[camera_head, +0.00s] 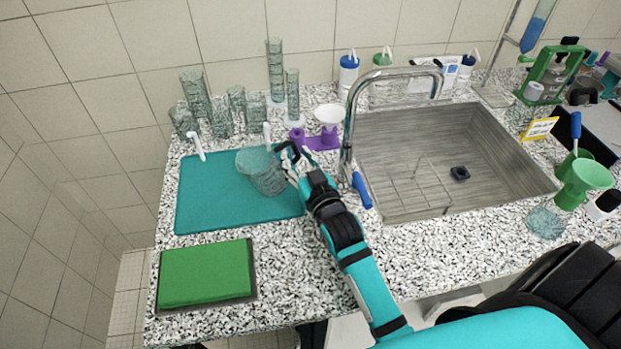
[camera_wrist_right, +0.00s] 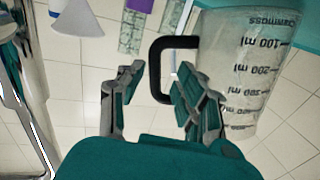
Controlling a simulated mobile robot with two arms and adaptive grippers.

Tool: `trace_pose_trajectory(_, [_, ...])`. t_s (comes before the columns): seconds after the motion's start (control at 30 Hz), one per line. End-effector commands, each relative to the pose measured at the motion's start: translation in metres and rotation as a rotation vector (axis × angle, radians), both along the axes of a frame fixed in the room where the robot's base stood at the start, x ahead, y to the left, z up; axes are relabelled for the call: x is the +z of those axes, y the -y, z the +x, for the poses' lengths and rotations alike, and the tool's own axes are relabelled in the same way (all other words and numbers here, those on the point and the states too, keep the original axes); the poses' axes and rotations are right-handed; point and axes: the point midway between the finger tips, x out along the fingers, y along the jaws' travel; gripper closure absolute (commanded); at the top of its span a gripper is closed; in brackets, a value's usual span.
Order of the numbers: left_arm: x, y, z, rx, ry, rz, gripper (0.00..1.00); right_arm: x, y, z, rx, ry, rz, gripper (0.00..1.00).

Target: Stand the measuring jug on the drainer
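The measuring jug (camera_head: 266,175) is clear, with printed ml marks and a black handle; it also shows large in the right wrist view (camera_wrist_right: 245,75). In the head view it is over the right part of a teal mat (camera_head: 212,190), likely the drainer, and looks tilted. Whether it touches the mat is hard to tell. My right gripper (camera_head: 287,155) is at the jug's handle side. In the wrist view its fingers (camera_wrist_right: 155,85) are apart, with the handle between them and gaps visible. My left gripper is out of view.
Several clear cylinders (camera_head: 276,70) stand behind the mat. A purple holder (camera_head: 315,140) and the tap (camera_head: 350,110) are close to my right gripper. The sink (camera_head: 450,150) holds a wire rack. A green pad on a tray (camera_head: 205,273) lies in front.

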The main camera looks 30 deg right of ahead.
Motion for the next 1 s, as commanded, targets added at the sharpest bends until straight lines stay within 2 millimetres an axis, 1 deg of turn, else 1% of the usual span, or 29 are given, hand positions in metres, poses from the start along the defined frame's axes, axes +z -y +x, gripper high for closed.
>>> trace_pose_trajectory(0.03, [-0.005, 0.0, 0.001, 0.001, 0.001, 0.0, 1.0, -0.003, -0.001, -0.014, 0.0, 0.0, 0.001, 0.65])
trace_pose_trajectory(0.2, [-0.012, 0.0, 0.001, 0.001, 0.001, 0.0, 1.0, -0.003, -0.004, -0.052, 0.0, -0.001, 0.001, 0.65])
trace_pose_trajectory(0.3, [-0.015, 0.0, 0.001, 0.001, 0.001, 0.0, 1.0, -0.001, -0.005, -0.07, 0.0, 0.0, 0.002, 0.65])
trace_pose_trajectory(0.4, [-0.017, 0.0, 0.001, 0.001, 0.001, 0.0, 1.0, 0.0, -0.005, -0.084, 0.0, 0.001, 0.002, 0.65])
trace_pose_trajectory(0.57, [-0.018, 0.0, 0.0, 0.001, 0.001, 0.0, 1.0, 0.001, -0.006, -0.094, 0.0, 0.002, 0.001, 0.65])
trace_pose_trajectory(0.83, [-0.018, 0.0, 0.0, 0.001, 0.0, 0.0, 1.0, 0.002, -0.006, -0.095, 0.0, 0.003, 0.001, 0.65])
trace_pose_trajectory(0.87, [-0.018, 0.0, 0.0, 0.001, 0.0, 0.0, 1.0, 0.002, -0.006, -0.095, 0.0, 0.003, 0.001, 0.63])
trace_pose_trajectory(1.0, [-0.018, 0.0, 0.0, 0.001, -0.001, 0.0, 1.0, 0.002, -0.006, -0.095, 0.0, 0.003, 0.001, 0.44])
